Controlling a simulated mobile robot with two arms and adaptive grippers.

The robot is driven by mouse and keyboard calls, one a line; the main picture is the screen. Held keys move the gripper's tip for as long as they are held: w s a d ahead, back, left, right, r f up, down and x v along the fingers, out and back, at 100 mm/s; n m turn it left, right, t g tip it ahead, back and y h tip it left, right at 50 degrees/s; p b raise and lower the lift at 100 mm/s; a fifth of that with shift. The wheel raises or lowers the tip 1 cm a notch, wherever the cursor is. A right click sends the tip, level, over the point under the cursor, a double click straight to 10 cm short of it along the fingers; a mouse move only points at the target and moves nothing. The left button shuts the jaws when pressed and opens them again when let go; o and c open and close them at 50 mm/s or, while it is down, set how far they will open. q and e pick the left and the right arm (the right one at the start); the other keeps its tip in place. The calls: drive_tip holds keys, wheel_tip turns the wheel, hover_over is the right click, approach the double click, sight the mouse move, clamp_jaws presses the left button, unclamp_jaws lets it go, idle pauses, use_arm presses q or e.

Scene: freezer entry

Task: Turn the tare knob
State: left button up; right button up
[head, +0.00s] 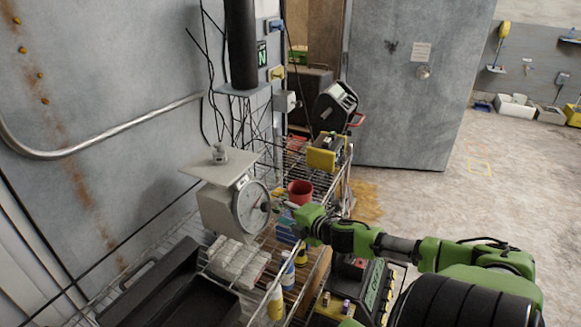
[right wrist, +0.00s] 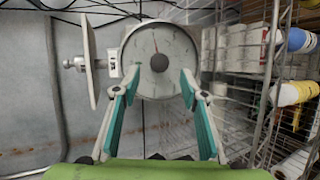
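A white scale (head: 221,209) with a round dial (head: 247,213) stands on the wire rack, with a flat pan (head: 220,168) on top. A dark round knob sits at the middle of the dial and shows in the right wrist view (right wrist: 159,63). My right gripper (head: 281,207) is in front of the dial. In the right wrist view its teal-padded fingers (right wrist: 159,80) are open and spread, one to each side of the knob, with nothing between them. My left gripper is out of view.
A red cup (head: 300,192) and a yellow box (head: 321,159) stand behind my right gripper. Bottles (head: 288,272), a pale stack (head: 240,262) and a black tray (head: 200,303) crowd the rack around the scale. The floor to the right is open.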

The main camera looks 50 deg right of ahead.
drive_tip(key=shift+v, duration=2.25)
drive_tip(key=shift+f, duration=0.1)
